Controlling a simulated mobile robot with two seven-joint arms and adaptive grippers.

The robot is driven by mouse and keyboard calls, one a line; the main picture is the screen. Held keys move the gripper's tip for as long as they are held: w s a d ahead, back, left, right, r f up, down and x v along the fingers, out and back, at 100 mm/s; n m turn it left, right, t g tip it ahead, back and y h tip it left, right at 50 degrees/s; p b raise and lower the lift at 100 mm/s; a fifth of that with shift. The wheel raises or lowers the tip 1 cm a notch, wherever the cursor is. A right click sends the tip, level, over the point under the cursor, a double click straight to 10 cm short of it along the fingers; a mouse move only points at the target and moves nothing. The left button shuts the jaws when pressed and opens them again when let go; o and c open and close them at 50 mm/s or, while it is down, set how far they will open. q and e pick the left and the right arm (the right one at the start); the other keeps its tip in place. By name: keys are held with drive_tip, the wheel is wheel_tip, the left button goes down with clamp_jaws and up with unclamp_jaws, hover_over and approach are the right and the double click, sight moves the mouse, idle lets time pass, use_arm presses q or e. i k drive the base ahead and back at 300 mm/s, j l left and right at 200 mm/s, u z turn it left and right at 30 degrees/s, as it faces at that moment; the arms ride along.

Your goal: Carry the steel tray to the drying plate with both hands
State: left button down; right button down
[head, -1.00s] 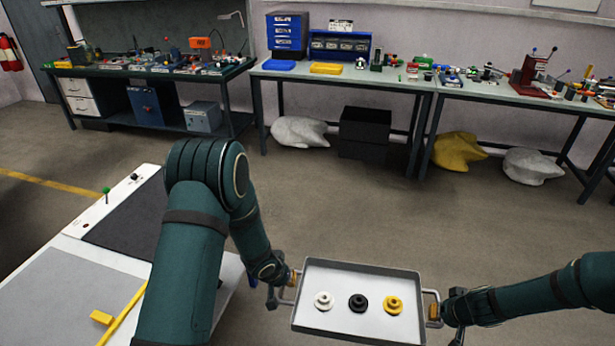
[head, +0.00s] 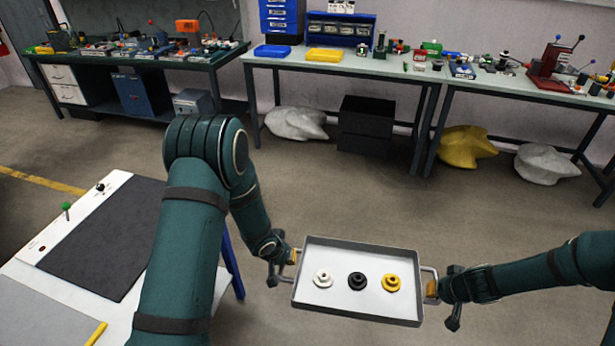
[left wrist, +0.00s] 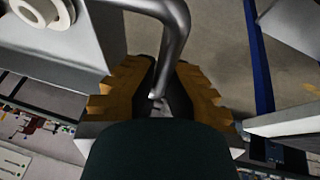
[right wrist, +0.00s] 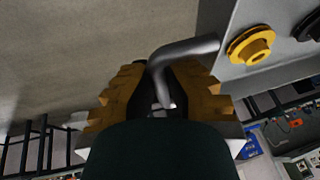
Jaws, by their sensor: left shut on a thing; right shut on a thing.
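The steel tray (head: 325,303) is held level between my two grippers over open floor in the head view. On it, in a row, stand a white flanged part (head: 322,279), a black one (head: 357,281) and a yellow one (head: 391,283). My left gripper (head: 288,258) is shut on the tray's left handle (left wrist: 172,30). My right gripper (head: 434,289) is shut on the right handle (right wrist: 185,50). A dark grey plate (head: 100,240), perhaps the drying plate, lies on the white table at the left; my left arm hides part of that table.
The white table (head: 40,262) carries a green-topped pin (head: 66,207), a lighter grey area (head: 40,305) and a yellow strip (head: 97,333). Cluttered benches (head: 400,72) stand along the back wall, with a black crate (head: 367,125) and sacks beneath. The floor between is clear.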

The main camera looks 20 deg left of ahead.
sight(140, 228)
drive_tip(key=i+u, duration=0.25)
drive_tip(key=i, duration=0.45)
drive_tip(key=i+u, duration=0.3)
drive_tip(key=i+l+u, duration=0.1)
drive_tip(key=u, duration=0.25)
drive_tip(key=i+u, duration=0.2)
drive_tip(key=u, duration=0.15)
drive_tip(key=i+u, duration=0.5)
drive_tip(key=u, duration=0.2)
drive_tip(key=i+u, duration=0.15)
drive_tip(key=u, duration=0.7)
